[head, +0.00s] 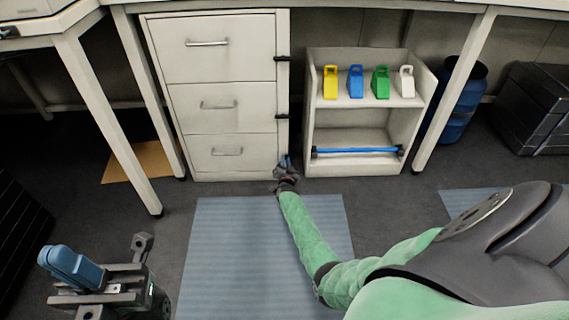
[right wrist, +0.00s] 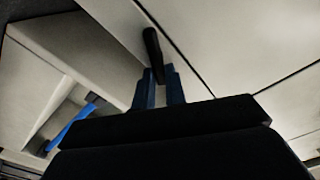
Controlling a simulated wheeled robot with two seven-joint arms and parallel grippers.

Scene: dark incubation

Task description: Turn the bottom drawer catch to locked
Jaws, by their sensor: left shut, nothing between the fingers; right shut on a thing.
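The white cabinet (head: 222,91) has three drawers, and the bottom drawer (head: 215,166) is flush with the front. The bottom drawer catch is hidden behind my right gripper (head: 284,162) in the head view. In the right wrist view the catch is a dark elongated bar (right wrist: 152,45), and my right gripper (right wrist: 160,88) is shut on it with its blue fingers on either side. The catch's turn relative to the drawer edge is hard to tell. My left gripper (head: 69,263) is shut and empty at lower left, far from the cabinet.
The middle catch (head: 284,116) and top catch (head: 282,58) lie level at the cabinet's right edge. A shelf unit (head: 312,112) stands just right, with several coloured items above and a blue bar (head: 357,152) below. A table leg (head: 108,125) stands left.

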